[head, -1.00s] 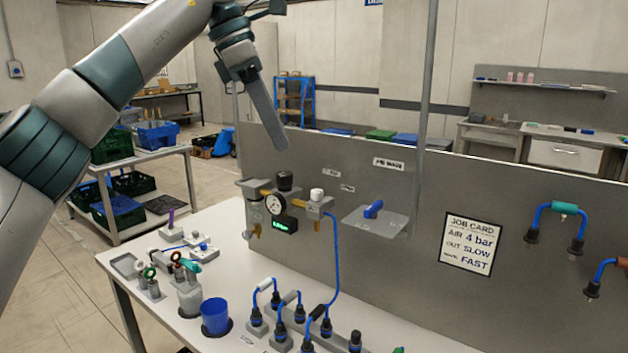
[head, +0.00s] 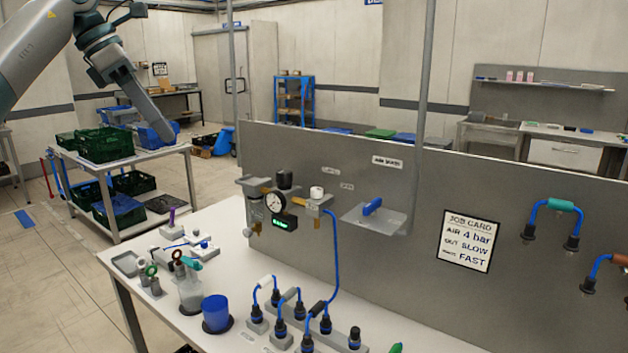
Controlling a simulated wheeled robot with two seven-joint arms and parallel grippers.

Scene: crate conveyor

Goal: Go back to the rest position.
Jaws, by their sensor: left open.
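My left gripper (head: 161,122) hangs from the arm at the upper left of the head view, pointing down and right. It is open and nothing shows between its fingers, which overlap from this side. It is in the air, clear of the bench (head: 140,296) and left of the grey panel (head: 300,160). In the picture it overlaps the far trolley with crates. My right gripper is out of view.
The bench carries a blue cup (head: 215,312), a bottle (head: 191,293) and several blue hose loops (head: 291,300). A gauge unit (head: 276,203) and a job card (head: 469,240) are on the panel. A trolley (head: 130,160) holds green crates.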

